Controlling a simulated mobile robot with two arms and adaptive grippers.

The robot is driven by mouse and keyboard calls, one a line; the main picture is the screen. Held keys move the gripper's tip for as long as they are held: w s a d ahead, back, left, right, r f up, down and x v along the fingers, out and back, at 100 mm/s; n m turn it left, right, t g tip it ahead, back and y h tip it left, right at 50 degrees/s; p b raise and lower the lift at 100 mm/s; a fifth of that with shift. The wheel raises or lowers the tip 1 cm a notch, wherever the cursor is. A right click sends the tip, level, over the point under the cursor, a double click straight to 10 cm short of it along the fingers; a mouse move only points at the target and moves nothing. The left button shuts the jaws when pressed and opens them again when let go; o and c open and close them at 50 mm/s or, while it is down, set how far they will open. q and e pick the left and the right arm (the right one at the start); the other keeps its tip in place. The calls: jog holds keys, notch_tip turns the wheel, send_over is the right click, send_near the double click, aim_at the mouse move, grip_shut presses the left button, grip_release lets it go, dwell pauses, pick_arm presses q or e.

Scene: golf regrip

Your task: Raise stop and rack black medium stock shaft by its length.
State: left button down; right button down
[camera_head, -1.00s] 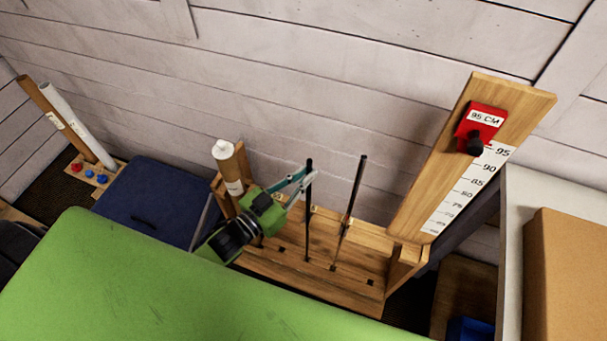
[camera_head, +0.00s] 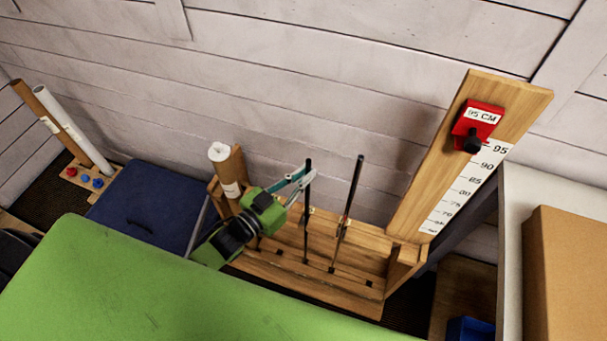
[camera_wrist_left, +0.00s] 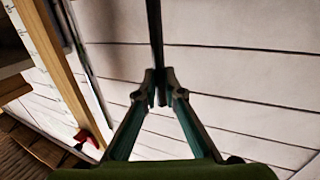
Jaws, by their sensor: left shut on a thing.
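My left gripper (camera_head: 304,178) is shut on a thin black shaft (camera_head: 307,210) that stands upright in the wooden rack (camera_head: 345,290). In the left wrist view the fingertips (camera_wrist_left: 158,90) close around this black shaft (camera_wrist_left: 156,35). A second black shaft (camera_head: 352,195) stands in the rack to the right, slightly tilted in the picture and apart from the gripper. The red stop (camera_head: 477,125), labelled 95 CM, sits high on the wooden measuring board (camera_head: 425,185), level with about the 95 mark. My right gripper is not in view.
White and brown tubes (camera_head: 226,175) stand at the rack's left end. A green surface (camera_head: 170,290) fills the front. A dark blue box (camera_head: 150,205) is at left. A cardboard box (camera_head: 570,270) is on the white surface at right.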

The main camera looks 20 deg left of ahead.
pick_arm(q)
jog(key=c, duration=2.1)
grip_release()
jog(key=shift+w, duration=0.15)
jog(key=v, duration=1.2)
jog(key=s+a+f+n+g+y, duration=0.1)
jog(key=s+a+f+g+y, duration=0.1)
jog(key=f, duration=0.7)
jog(key=s+a+f+n+g+y, duration=0.1)
jog(key=s+a+f+g+y, duration=0.15)
jog(key=f, duration=0.65)
jog(key=s+a+f+g+y, duration=0.1)
jog(key=s+a+f+g, duration=0.15)
jog(key=f, duration=0.65)
jog(key=s+d+f+g, duration=0.1)
jog(key=s+f+g, duration=0.1)
jog(key=s+f, duration=0.4)
jog(key=s+d+f+g+y, duration=0.1)
jog(key=s+f+g, duration=0.2)
jog(key=s+f, duration=0.3)
jog(key=s+d+f+g, duration=0.2)
jog(key=s+f, duration=0.4)
jog(key=s, duration=0.7)
jog(key=shift+s+f+g+y, duration=0.15)
jog(key=shift+g+y, duration=0.2)
jog(key=shift+g, duration=0.25)
